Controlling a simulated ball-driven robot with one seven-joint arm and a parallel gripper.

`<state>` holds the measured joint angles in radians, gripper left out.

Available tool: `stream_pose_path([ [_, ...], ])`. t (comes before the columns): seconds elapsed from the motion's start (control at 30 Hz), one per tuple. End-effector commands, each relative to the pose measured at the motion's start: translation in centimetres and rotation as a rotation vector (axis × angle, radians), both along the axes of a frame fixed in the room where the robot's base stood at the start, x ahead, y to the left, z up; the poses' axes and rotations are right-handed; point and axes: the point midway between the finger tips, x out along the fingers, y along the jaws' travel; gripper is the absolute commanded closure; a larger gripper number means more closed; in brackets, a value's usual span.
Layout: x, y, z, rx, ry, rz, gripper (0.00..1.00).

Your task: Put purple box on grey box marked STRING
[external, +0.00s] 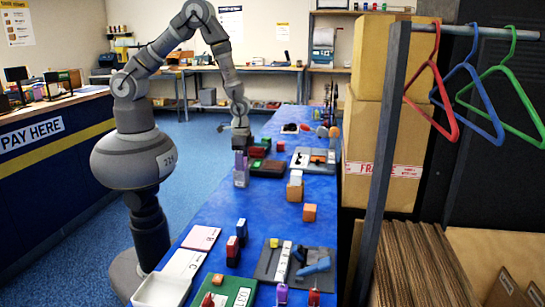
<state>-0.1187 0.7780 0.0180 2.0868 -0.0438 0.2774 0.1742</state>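In the external view my gripper (241,150) points down over the left edge of the blue-covered table. A purple box (241,177) shows directly below it, small in the picture. I cannot tell whether the fingers are around the purple box, touching it or just above it. The fingers are too small to tell open from shut. No grey box with a readable STRING mark can be made out; print on the small boxes is too small to read.
The blue table (213,216) carries a grey tray (265,266), a green board (243,291), a white bin (161,290) and orange blocks (309,212). Large cartons (370,150) stand along its right side. A rack post (384,150) with coloured hangers rises at right.

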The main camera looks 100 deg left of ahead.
Motion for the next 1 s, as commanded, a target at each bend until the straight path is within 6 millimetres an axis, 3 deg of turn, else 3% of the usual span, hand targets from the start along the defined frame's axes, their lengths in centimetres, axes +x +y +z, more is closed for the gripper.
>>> stream_pose_path([
  [0.07, 0.0, 0.0, 0.0, 0.0, 0.0, 0.0, 0.26],
  [0.43, 0.0, 0.0, 0.8, 0.0, -0.001, 0.0, 0.26],
  [0.8, 0.1, 0.0, 9.0, 0.0, -0.003, 0.0, 0.26],
  [1.0, 0.0, 0.0, 11.8, 0.0, -0.002, 0.0, 0.26],
])
